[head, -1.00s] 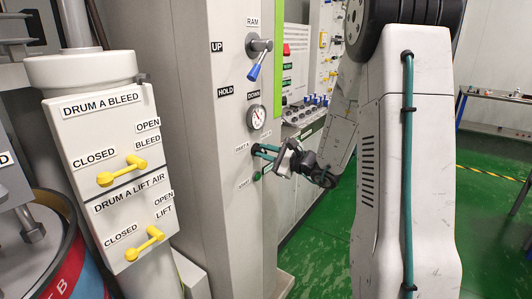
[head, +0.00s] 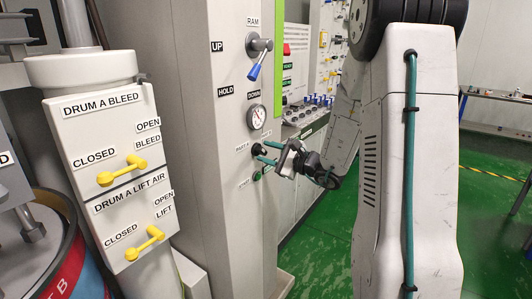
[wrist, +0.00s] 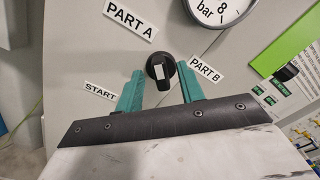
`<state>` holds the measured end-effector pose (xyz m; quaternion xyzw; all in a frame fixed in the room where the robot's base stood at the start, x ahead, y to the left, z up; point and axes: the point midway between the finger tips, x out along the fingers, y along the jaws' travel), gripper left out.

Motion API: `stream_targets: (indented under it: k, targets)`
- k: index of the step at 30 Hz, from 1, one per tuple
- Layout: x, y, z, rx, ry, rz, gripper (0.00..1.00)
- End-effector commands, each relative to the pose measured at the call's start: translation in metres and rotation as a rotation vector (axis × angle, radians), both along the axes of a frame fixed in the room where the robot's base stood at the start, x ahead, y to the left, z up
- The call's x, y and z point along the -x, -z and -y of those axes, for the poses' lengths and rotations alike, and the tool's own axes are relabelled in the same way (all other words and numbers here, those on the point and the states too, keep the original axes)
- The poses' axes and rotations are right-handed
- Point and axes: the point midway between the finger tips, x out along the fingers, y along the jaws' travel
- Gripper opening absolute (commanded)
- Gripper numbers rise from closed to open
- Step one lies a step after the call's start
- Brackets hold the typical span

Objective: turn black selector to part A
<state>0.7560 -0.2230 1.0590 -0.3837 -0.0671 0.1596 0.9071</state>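The black selector (wrist: 161,68) is a round knob with a pale pointer mark on a grey panel in the wrist view. The PART A label (wrist: 130,20) is at its upper left and the PART B label (wrist: 205,68) at its right. My gripper (wrist: 160,85) is open, with one teal finger on each side of the knob; I cannot tell whether either finger touches it. In the head view my gripper (head: 264,154) is at the column's panel, with the selector (head: 257,149) small and partly hidden by the fingers.
A pressure gauge (head: 257,117) sits just above the selector, and a green START button (head: 257,175) is just below it. A blue-handled RAM lever (head: 254,72) is higher on the column. Yellow valve handles (head: 121,170) are at left.

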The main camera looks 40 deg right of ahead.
Motion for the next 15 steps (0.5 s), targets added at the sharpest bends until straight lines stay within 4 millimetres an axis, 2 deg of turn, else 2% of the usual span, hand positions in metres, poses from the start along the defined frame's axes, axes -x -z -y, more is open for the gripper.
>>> stream_targets:
  k: [9, 15]
  targets:
    - [0.050, 0.000, 0.019, 0.000, 0.004, 0.001, 0.38]
    - [0.063, -0.001, 0.023, 0.000, 0.001, 0.002, 0.38]
